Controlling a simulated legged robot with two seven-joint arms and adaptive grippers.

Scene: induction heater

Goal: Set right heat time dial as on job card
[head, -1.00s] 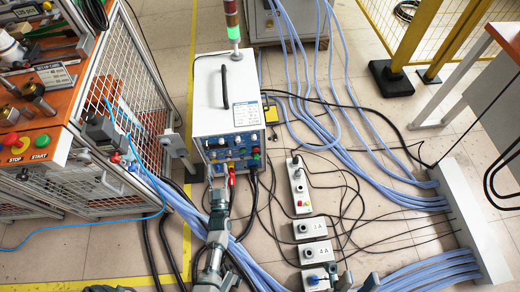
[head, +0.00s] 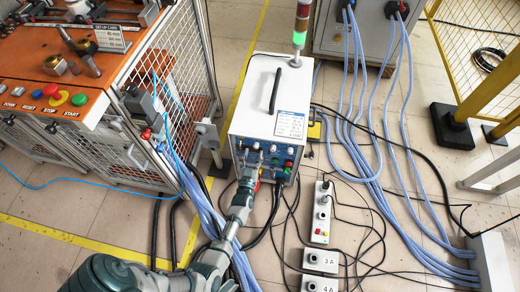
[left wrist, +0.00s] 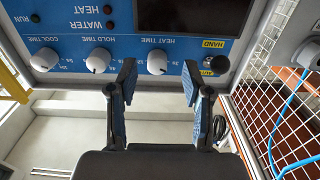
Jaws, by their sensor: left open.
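The heater (head: 270,100) is a white box with a blue front panel (head: 283,160) carrying dials and buttons. In the left wrist view its lettering is upside down. The white heat time dial (left wrist: 157,62) is a round knob with a scale. My left gripper (head: 249,173) is at the left part of the panel. In the left wrist view its open fingers (left wrist: 159,80) stand to either side of the heat time dial, with a gap; I cannot tell whether they reach its depth. A card (head: 290,124) with small print, too small to read, lies on the heater's top. My right gripper is out of view.
The hold time dial (left wrist: 97,61) and cool time dial (left wrist: 44,60) sit left of the heat time dial. A black hand/auto switch (left wrist: 219,64) sits close to its right. Cables and hoses (head: 370,150) cover the floor. A caged workbench (head: 120,110) stands left.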

